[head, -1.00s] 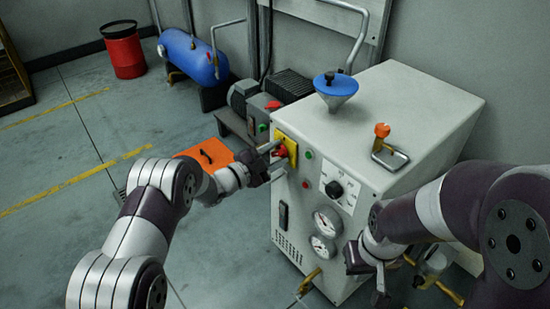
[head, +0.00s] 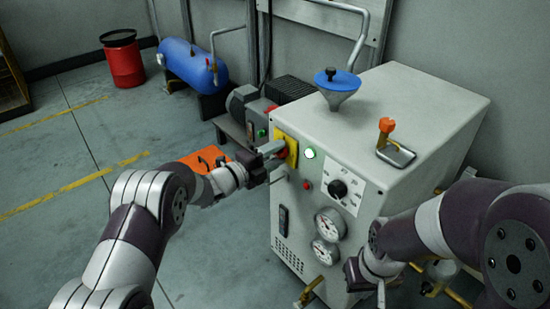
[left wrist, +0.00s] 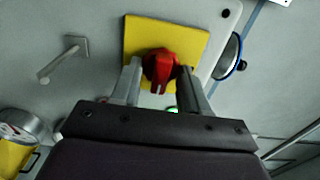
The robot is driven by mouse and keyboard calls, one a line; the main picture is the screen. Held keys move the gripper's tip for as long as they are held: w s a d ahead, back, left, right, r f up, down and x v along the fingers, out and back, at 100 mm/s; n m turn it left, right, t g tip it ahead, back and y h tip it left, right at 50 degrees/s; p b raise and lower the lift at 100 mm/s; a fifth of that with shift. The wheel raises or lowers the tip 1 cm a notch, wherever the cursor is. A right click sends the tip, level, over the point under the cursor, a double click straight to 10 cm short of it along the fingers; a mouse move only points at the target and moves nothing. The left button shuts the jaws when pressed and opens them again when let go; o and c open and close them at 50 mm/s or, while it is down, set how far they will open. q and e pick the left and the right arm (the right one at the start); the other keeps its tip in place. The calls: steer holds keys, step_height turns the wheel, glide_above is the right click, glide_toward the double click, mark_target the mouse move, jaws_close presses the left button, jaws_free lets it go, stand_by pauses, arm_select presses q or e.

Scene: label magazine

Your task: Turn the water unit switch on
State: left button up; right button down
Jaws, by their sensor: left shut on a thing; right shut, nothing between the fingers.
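The water unit (head: 390,135) is a pale box-shaped cabinet right of centre in the head view. Its switch is a red rotary knob on a yellow plate (head: 291,148), near the top left of the front panel. In the left wrist view the red knob (left wrist: 160,68) sits between the fingers, on the yellow plate (left wrist: 190,40). My left gripper (head: 275,152) is shut on the red knob. A lamp (head: 310,153) beside the plate glows bright green-white. My right gripper (head: 368,290) is shut and empty, low in front of the cabinet, below the gauges.
The panel also has a black dial (head: 338,188), a red button (head: 306,185) and two gauges (head: 329,223). A blue-lidded funnel (head: 337,88) and an orange-handled valve (head: 387,126) are on top. A motor unit (head: 244,105) stands behind my left gripper. Open floor lies left.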

arm_select(q)
steer(key=shift+f, duration=0.1)
stand_by(0.4)
steer(key=o, duration=1)
steer(key=p+v, duration=0.4)
steer(key=v, duration=0.8)
steer(key=shift+s+a, duration=0.25)
steer(key=shift+s, duration=0.05)
